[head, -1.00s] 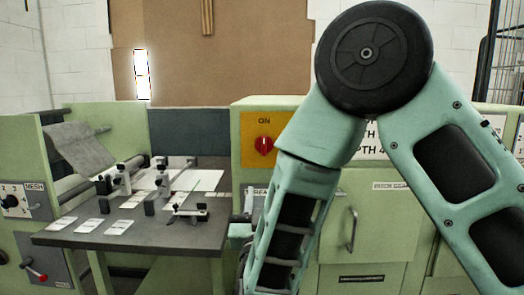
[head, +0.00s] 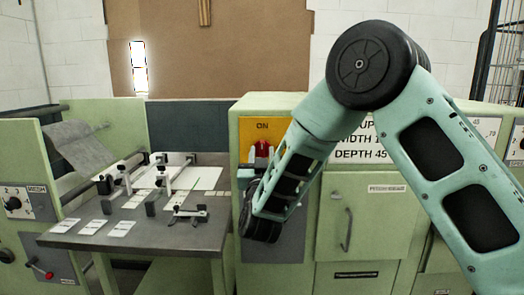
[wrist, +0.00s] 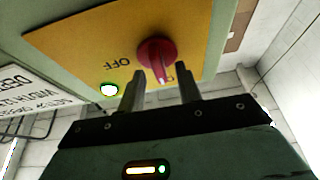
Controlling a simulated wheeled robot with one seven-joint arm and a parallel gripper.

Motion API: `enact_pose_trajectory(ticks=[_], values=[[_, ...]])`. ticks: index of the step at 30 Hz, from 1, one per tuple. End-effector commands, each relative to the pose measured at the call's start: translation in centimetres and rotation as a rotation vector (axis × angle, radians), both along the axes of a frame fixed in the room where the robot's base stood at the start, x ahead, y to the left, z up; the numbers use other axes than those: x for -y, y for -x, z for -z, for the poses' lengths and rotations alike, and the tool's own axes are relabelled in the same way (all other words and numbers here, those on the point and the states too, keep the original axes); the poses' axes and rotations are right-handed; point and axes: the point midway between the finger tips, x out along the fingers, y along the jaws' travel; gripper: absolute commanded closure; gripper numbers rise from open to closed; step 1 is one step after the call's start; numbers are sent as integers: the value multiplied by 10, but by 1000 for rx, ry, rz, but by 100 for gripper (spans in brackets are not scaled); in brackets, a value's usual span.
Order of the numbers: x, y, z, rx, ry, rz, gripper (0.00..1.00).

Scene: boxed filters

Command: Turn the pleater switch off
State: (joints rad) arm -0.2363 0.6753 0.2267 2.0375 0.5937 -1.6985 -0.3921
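The pleater switch is a red rotary knob (wrist: 157,54) on a yellow plate (wrist: 110,40) marked OFF, with a second label partly hidden. Its ridge points toward that second label, on the gripper's side. In the head view the red knob (head: 262,149) sits under the word ON on the yellow plate (head: 247,128). My gripper (wrist: 160,90) is open, its two fingers apart just short of the knob, one toward each side of it. I cannot tell whether they touch it. The gripper also shows in the head view (head: 261,158), partly hiding the knob.
A lit green-rimmed lamp (wrist: 109,89) is on the plate near one finger. A grey worktable (head: 140,240) with cards and small fixtures stands left. A green cabinet (head: 365,215) with a handle is right, behind my arm.

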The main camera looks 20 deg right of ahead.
Motion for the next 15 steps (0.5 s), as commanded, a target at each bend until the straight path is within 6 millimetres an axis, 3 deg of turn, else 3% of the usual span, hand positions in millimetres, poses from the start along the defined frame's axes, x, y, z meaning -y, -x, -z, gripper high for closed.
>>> enact_pose_trajectory(ticks=[10, 11, 14, 15], values=[[1, -4, -1, -1, 0, 0, 65], [1, -4, -1, -1, 0, 0, 68], [1, -4, -1, -1, 0, 0, 96], [1, -4, -1, -1, 0, 0, 100]])
